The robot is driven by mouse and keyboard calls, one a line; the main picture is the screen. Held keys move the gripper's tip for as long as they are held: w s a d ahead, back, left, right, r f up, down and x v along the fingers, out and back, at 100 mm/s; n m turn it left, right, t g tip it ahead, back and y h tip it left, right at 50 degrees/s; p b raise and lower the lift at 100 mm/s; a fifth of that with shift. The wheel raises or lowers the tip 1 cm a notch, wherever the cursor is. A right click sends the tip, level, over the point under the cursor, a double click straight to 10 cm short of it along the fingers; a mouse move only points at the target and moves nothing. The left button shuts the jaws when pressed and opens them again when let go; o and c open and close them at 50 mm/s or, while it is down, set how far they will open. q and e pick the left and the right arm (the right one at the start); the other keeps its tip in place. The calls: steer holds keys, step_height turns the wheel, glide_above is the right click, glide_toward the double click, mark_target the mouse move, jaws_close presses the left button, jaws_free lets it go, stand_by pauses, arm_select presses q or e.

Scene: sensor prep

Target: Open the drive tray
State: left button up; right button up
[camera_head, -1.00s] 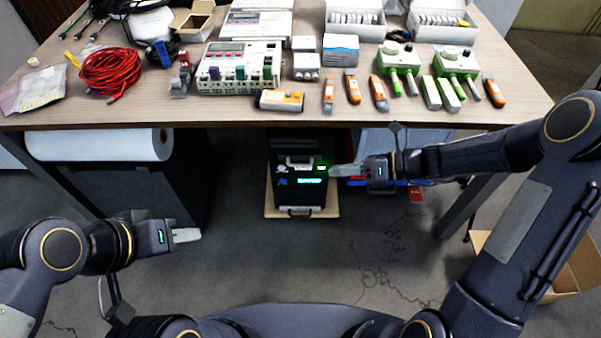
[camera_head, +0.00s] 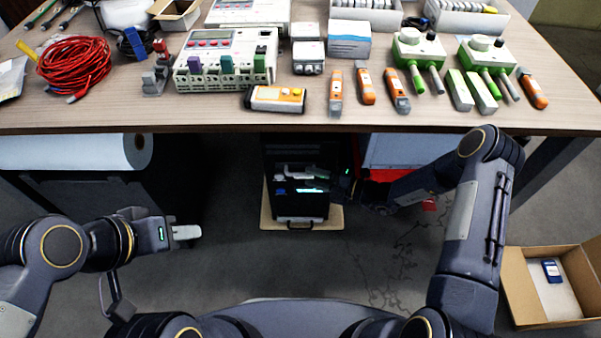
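A black computer unit (camera_head: 281,208) with a handle at its lower front stands under the table on a light wooden board (camera_head: 335,217). Its front has a pale bar near the top, taken to be the drive tray (camera_head: 290,176), and a lit cyan strip. Whether the tray is open at all cannot be told. My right gripper (camera_head: 318,178) is at the right part of the unit's front, level with the bar. Its fingers are small and dark, so contact and opening cannot be told. My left gripper (camera_head: 186,232) is away to the left, over the floor, with its fingers seeming together.
The wooden table (camera_head: 200,118) overhangs the unit and carries instruments, orange tools and red cable. A white roll (camera_head: 70,152) is under it at left, a blue-grey case (camera_head: 405,150) at right. An open cardboard box (camera_head: 520,290) stands lower right.

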mark_target(300, 174)
steer(key=shift+b+x, duration=0.45)
steer(key=shift+x, duration=1.8)
steer(key=shift+c, duration=0.4)
jaws_close()
